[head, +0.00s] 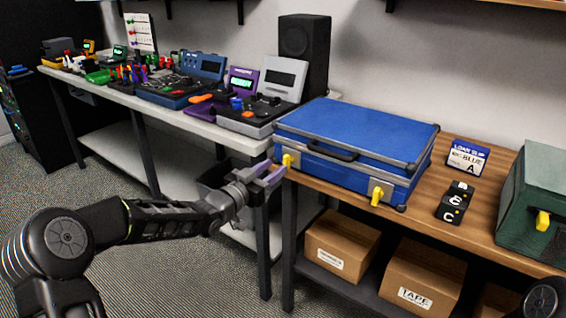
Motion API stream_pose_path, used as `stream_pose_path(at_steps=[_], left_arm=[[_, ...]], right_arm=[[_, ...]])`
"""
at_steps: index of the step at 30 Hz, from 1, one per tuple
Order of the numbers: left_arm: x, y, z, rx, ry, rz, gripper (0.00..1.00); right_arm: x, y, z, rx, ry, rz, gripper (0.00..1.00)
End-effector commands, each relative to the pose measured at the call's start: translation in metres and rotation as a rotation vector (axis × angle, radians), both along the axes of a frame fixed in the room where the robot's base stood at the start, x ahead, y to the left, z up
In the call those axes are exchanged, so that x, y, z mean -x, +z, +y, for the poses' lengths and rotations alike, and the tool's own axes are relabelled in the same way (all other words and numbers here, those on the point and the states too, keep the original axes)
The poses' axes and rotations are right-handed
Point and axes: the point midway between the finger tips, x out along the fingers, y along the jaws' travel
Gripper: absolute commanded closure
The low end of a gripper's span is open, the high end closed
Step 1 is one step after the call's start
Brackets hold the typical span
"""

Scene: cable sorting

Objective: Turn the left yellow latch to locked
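A closed blue case (352,138) with grey edges and a black handle lies on the wooden bench. Its left yellow latch (287,160) is on the front face near the left corner; its exact turn is too small to tell. A second yellow latch (377,196) sits on the front face toward the right and looks upright. My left gripper (274,174) is just in front of the left latch, fingers apart, pointing at the case. I cannot tell whether the fingers touch the latch. My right gripper is not in view.
A slip marked BLUE (467,157) and black blocks (454,202) stand right of the case. A green case (536,205) is at the far right. Cardboard boxes (341,245) sit on the shelf below. Devices crowd the left table (180,117).

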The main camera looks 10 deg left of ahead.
Motion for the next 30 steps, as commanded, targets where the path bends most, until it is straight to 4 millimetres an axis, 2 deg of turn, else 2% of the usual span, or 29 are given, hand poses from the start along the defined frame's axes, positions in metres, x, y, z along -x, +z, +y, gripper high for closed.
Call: stream_pose_path(at_steps=[3,9,20,30], left_arm=[[-0.018,0.000,-0.009,0.002,-0.002,-0.001,0.64],[-0.041,-0.001,-0.017,0.002,-0.001,0.001,0.64],[-0.046,0.000,-0.018,0.001,0.000,0.001,0.64],[-0.046,0.000,-0.018,0.001,0.000,0.001,0.92]], right_arm=[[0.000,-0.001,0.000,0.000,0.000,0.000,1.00],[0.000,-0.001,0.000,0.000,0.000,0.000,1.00],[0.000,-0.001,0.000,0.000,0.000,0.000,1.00],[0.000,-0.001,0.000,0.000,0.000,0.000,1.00]])
